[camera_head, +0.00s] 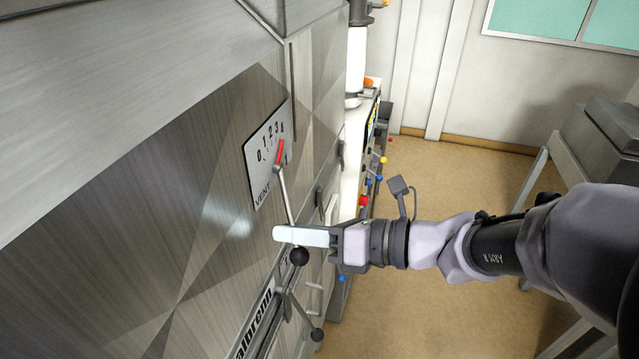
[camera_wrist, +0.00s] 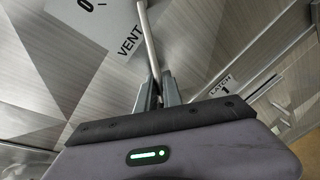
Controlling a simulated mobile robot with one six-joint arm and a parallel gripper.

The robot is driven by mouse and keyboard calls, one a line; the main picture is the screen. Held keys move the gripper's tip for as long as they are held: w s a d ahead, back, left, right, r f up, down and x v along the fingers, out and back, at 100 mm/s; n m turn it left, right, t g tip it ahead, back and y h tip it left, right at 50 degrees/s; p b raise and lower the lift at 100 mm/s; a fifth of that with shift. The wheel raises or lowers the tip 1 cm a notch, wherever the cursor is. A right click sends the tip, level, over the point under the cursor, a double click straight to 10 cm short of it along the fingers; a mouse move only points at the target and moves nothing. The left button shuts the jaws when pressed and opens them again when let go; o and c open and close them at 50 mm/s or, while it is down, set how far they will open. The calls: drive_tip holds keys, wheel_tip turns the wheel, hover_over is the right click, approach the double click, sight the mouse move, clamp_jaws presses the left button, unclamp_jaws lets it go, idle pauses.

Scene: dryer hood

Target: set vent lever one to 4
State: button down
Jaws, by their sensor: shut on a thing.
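The vent plate (camera_head: 256,178) is a white scale marked 0 to about 4 on the grey metal hood front. Vent lever one (camera_head: 286,198) is a thin metal rod with a red pointer (camera_head: 281,151) at its upper end and a black ball knob (camera_head: 299,257) at its lower end. The red pointer aims near the last mark, by the 4; its exact alignment is too small to tell. My gripper (camera_head: 282,235) is shut on the rod just above the knob. In the wrist view, the rod (camera_wrist: 149,40) runs down between my fingertips (camera_wrist: 156,88), and the knob is hidden.
A second lever with a black knob (camera_head: 317,335) sits below on the same front. A "LATCH 1" label (camera_wrist: 222,88) shows right of my fingers in the wrist view. A bench with coloured knobs (camera_head: 368,180) stands beyond the hood. Open floor (camera_head: 470,180) lies to the right.

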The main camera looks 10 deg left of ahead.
drive_tip(key=c, duration=1.5)
unclamp_jaws()
drive_tip(key=shift+s, duration=0.1)
drive_tip(key=shift+d+r, duration=0.1)
drive_tip(key=shift+d, duration=0.2)
drive_tip(key=b+v, duration=0.2)
drive_tip(key=v, duration=1.4)
drive_tip(key=shift+d, duration=0.4)
drive_tip(key=shift+s, duration=0.15)
